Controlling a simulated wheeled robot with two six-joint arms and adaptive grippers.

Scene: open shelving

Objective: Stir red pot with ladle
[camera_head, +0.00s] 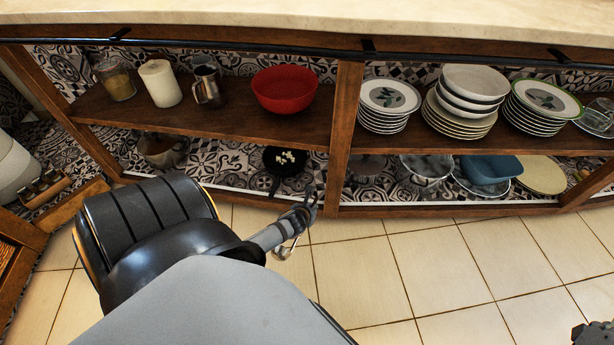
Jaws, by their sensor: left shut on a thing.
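The red pot (285,91) looks like a wide red bowl and stands upright on the upper shelf, left of the middle post. Its inside is mostly out of sight. My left gripper (306,207) is low in front of the shelving, near the foot of the post, below and apart from the red pot. It is shut on a thin metal thing, seemingly the ladle (284,251), whose shiny end hangs below the fingers. Most of the ladle is hidden by the gripper. A dark part at the bottom right corner may be my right gripper (594,334); its fingers cannot be made out.
A jar (115,79), a white candle (160,83) and a metal pitcher (208,86) stand left of the pot. A dark pan (272,172) is below. Stacked plates (388,105) fill the right bay. The wooden post (345,125) divides the bays. The tiled floor is clear.

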